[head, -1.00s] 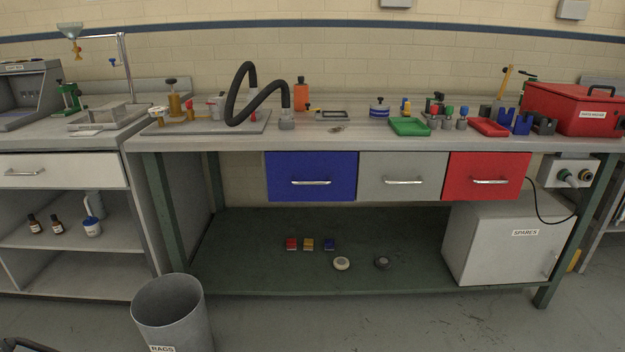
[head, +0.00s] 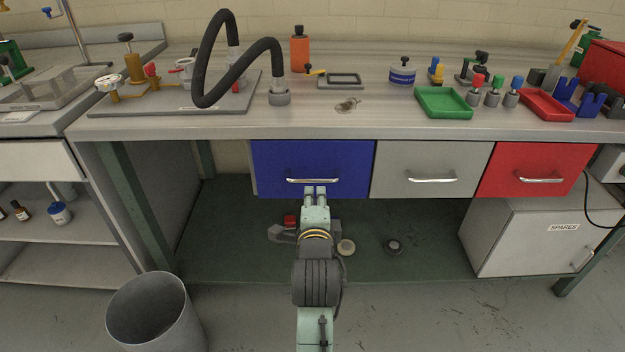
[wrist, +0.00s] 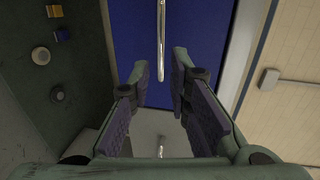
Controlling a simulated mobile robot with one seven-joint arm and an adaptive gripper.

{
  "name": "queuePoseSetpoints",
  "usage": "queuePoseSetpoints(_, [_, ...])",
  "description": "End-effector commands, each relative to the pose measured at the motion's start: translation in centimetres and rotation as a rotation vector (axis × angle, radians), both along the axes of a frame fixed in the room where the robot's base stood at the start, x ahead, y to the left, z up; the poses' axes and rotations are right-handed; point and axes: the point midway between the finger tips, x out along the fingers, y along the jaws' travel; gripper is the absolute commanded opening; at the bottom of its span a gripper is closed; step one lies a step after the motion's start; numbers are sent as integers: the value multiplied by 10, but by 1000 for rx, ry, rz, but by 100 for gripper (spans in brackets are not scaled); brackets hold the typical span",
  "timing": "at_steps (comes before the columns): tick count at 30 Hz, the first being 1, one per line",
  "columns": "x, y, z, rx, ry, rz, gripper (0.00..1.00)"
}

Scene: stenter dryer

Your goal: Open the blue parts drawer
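The blue parts drawer (head: 312,160) sits under the bench top at the left of a row of three, its front about level with the grey one. Its silver bar handle (head: 312,181) runs across the lower front. My gripper (head: 315,190) is in front of the drawer at the handle, hiding a little of its middle. In the wrist view my gripper (wrist: 161,66) is open, with one finger on each side of the handle's line. The handle (wrist: 161,35) also shows there against the blue front (wrist: 200,35). Whether the fingers touch it, I cannot tell.
A grey drawer (head: 428,160) and a red drawer (head: 527,165) are to the right. A white SPARES cabinet (head: 525,240) stands below them. A grey bin (head: 150,310) stands at front left. Small parts, including a pale round one (head: 346,247), lie on the lower shelf.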

Motion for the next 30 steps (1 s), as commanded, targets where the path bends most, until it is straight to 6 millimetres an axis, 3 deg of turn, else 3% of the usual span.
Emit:
queuePoseSetpoints(9, [59,2,-10,0,0,4,18])
queuePoseSetpoints(15, [85,2,-16,0,-2,4,18])
queuePoseSetpoints(27, [94,2,-19,-2,-4,5,18])
queuePoseSetpoints(30, [94,2,-19,-2,-4,5,12])
